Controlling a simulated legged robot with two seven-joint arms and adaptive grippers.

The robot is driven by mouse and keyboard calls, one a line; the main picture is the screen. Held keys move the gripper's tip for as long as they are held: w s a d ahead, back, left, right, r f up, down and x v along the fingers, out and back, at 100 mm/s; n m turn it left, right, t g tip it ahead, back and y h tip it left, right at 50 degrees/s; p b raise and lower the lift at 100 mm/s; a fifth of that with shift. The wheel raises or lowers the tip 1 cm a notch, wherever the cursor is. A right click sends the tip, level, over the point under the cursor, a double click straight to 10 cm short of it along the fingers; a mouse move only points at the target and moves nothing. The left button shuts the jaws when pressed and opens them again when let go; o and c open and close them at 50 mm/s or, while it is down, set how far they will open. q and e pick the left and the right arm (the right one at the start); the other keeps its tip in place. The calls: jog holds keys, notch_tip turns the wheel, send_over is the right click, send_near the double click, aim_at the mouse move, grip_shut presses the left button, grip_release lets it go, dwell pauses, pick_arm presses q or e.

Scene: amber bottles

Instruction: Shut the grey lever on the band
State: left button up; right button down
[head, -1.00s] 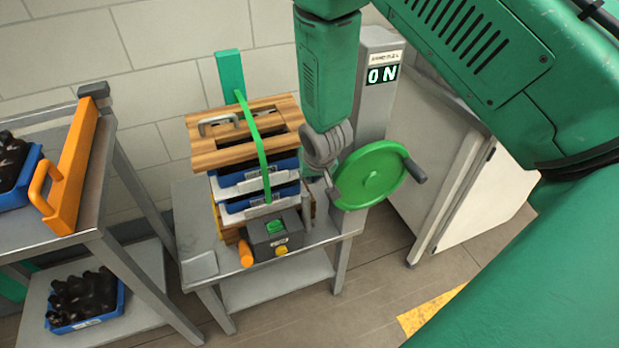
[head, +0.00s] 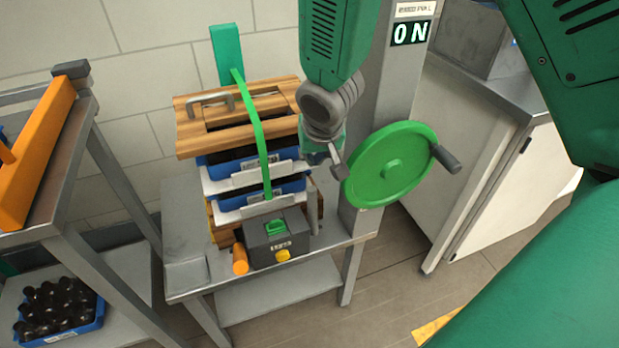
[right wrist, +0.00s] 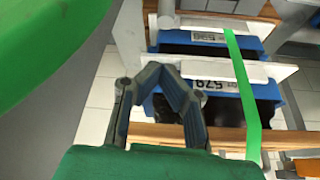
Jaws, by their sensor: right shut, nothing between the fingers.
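The green band (head: 257,130) runs upright over a stack of blue crates and wooden boards. A dark grey box (head: 275,237) sits at its foot, with a green piece, a yellow knob and an orange handle. A grey lever (head: 313,215) stands upright at the box's right side. My right gripper (head: 334,170) is above and right of the lever, beside the green wheel, apart from the lever. In the right wrist view its fingers (right wrist: 160,75) are shut and empty, with the band (right wrist: 243,95) to their right. I cannot make out the lever there. My left gripper is not in view.
The green handwheel (head: 390,165) on a grey post is close to the right gripper. A grey table (head: 185,245) carries the stack. A shelf at left holds an orange bar (head: 38,150) and a blue crate of bottles (head: 60,310). A white cabinet (head: 500,190) stands at right.

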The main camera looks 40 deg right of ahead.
jog(key=shift+a, duration=0.15)
jog(key=b+x, duration=0.2)
jog(key=x, duration=0.8)
jog(key=shift+s, duration=0.1)
